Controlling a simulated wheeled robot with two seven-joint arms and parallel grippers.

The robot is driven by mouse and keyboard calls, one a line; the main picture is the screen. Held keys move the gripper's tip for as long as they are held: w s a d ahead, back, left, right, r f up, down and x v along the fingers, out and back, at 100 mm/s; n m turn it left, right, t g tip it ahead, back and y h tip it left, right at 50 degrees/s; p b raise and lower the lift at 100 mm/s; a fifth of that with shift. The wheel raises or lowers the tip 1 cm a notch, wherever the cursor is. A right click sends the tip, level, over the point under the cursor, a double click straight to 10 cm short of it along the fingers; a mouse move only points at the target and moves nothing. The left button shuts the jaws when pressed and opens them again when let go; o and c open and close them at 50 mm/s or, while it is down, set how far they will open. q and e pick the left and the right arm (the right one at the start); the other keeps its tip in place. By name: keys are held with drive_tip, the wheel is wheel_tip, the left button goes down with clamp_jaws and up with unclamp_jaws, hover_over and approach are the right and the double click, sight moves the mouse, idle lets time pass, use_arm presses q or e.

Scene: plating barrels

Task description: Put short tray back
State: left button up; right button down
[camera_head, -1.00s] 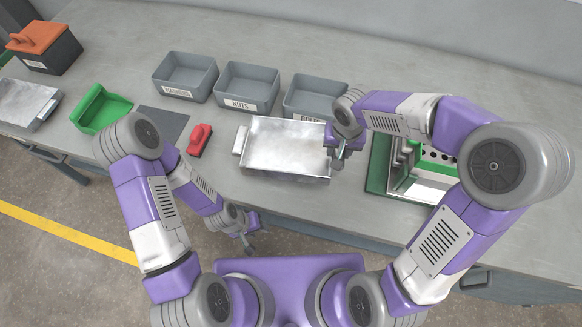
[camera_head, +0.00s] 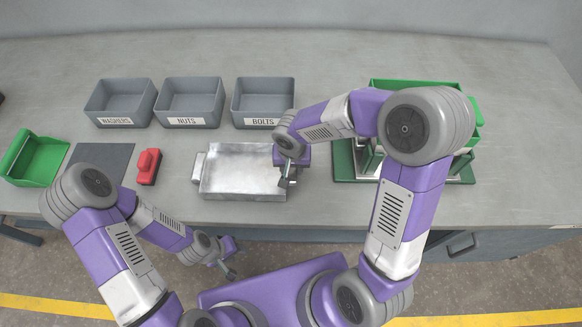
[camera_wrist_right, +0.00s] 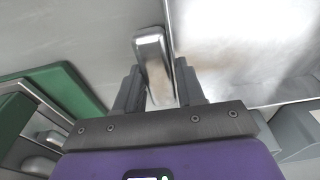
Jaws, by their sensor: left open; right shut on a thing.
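The short tray (camera_head: 240,170) is a shallow, empty silver metal tray on the grey bench, with a light handle (camera_head: 198,167) at its left end. My right gripper (camera_head: 285,178) is at the tray's right end, shut on the handle there. The right wrist view shows that handle (camera_wrist_right: 153,60) between the two dark fingers, with the tray's bare metal floor (camera_wrist_right: 235,45) beyond. I cannot tell whether the tray is lifted off the bench. My left gripper (camera_head: 229,268) is open and empty, low in front of the bench edge, away from the tray.
Grey bins for washers (camera_head: 121,103), nuts (camera_head: 189,102) and bolts (camera_head: 263,102) stand behind the tray. A red object (camera_head: 148,167), a dark mat (camera_head: 103,165) and a green bin (camera_head: 36,160) lie left. A green-based fixture (camera_head: 345,165) stands right, partly behind my right arm.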

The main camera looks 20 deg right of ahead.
drive_tip(key=shift+r, duration=0.1)
drive_tip(key=shift+f, duration=0.2)
drive_tip(key=c, duration=0.7)
unclamp_jaws()
drive_tip(key=shift+r, duration=0.2)
drive_tip(key=r+p, duration=0.1)
drive_tip(key=r, duration=0.3)
drive_tip(key=s+r+p, duration=0.1)
drive_tip(key=r, duration=0.3)
drive_tip(key=r+p, duration=0.1)
drive_tip(key=r, duration=0.3)
drive_tip(key=shift+s+a, duration=0.2)
